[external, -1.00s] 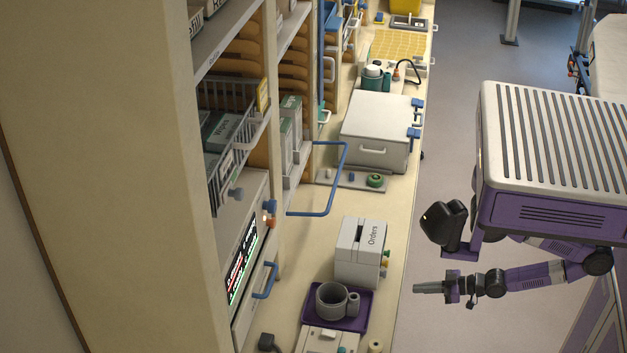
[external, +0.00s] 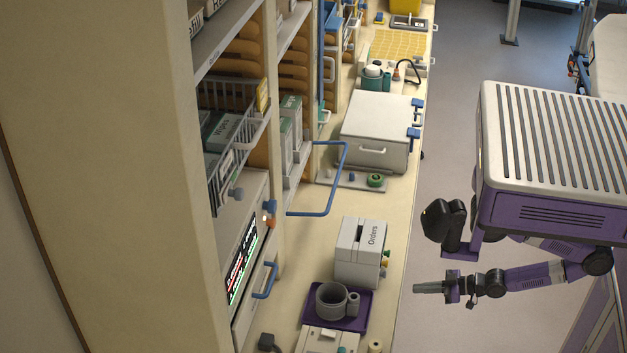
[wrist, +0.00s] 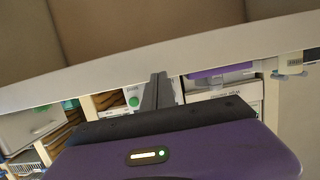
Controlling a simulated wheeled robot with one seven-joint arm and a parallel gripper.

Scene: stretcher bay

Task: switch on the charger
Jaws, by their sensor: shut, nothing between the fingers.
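No object is clearly labelled as the charger. A white unit (external: 318,341) with a teal part on top is cut off by the bottom edge of the external view, beside a dark plug-like block (external: 268,341); I cannot tell whether it is the charger. My gripper (external: 416,287) is shut and empty, pointing left, out beyond the counter's right edge and apart from everything on it. In the wrist view my gripper (wrist: 160,90) shows its fingers together, in front of the counter edge.
A blue rail handle (external: 330,200) juts from the shelving.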

